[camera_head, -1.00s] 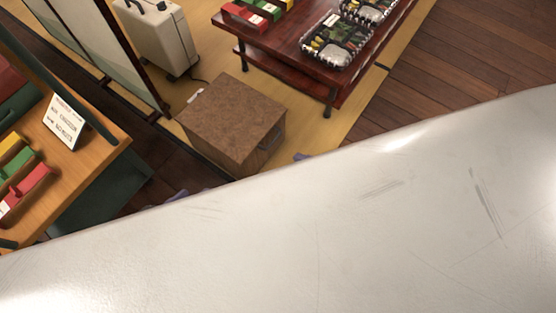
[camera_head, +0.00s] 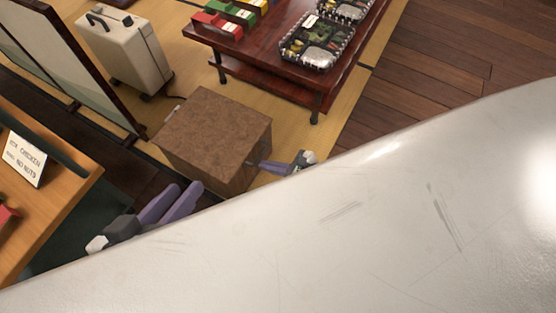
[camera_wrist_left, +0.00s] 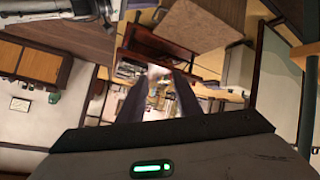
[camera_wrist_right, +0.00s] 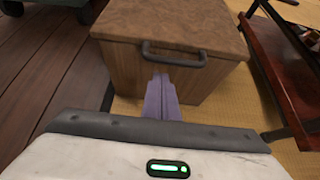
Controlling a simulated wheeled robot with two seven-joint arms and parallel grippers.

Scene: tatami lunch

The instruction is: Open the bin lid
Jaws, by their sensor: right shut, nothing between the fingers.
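The bin is a brown box with a flat speckled lid (camera_head: 215,118), and the lid is down. In the right wrist view the lid (camera_wrist_right: 175,22) has a dark bar handle (camera_wrist_right: 174,54) on its front edge. My right gripper (camera_wrist_right: 160,78) is shut and empty, its purple fingertips just below the handle; I cannot tell if they touch it. In the head view my right gripper (camera_head: 262,166) is at the bin's right side. My left gripper (camera_head: 182,190) is open and empty, left of the bin's near corner; the left wrist view shows its fingers (camera_wrist_left: 160,78) apart.
A large white surface fills the lower head view and hides much of my arms. A low red table (camera_head: 270,78) with food trays stands behind the bin. A suitcase (camera_head: 125,48) stands at back left. A wooden counter (camera_head: 55,195) is at left.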

